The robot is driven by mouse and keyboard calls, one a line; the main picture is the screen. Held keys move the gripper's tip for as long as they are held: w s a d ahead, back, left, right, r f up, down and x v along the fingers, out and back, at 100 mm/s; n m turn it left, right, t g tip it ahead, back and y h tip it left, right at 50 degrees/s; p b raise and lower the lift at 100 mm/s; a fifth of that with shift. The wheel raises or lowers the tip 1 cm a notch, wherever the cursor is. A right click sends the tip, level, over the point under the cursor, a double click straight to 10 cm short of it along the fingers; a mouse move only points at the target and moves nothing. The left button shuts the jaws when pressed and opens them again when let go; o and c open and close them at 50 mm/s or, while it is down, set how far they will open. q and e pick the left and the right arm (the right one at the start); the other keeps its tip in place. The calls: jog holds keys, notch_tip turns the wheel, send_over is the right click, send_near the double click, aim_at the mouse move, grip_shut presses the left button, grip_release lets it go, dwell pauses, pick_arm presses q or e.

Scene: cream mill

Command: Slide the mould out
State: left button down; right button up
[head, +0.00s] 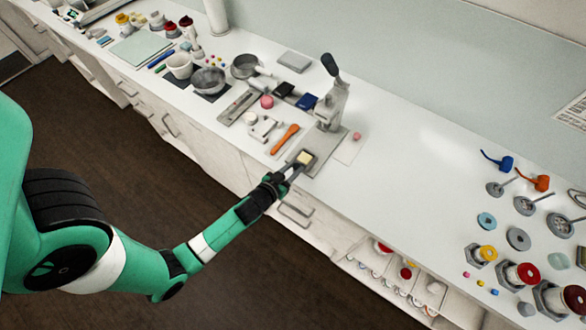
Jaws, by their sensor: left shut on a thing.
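A grey press (333,100) with a dark-knobbed lever stands upright on a flat grey base plate (322,151) at the middle of the counter. The mould (304,158), a small grey block with a cream-coloured square on top, is at the front end of the base plate, in front of the press column. My left gripper (290,171) reaches in from the lower left and is shut on the mould's near side. Its fingertips are small here, and the exact contact is hard to see. My right gripper is not in view.
An orange spatula-like tool (285,139) lies just left of the base plate. A pale sheet with a pink piece (357,136) lies to its right. Bowls and a pan (244,66) stand farther left. The counter between the press and the right-hand discs is clear.

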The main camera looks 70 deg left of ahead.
pick_arm(q)
jog(key=c, duration=0.6)
grip_release()
jog(key=b+v, duration=0.1)
jog(key=v, duration=1)
jog(key=shift+s+d+r, duration=0.1)
jog(key=shift+s+d, duration=0.1)
jog(key=shift+s, duration=0.1)
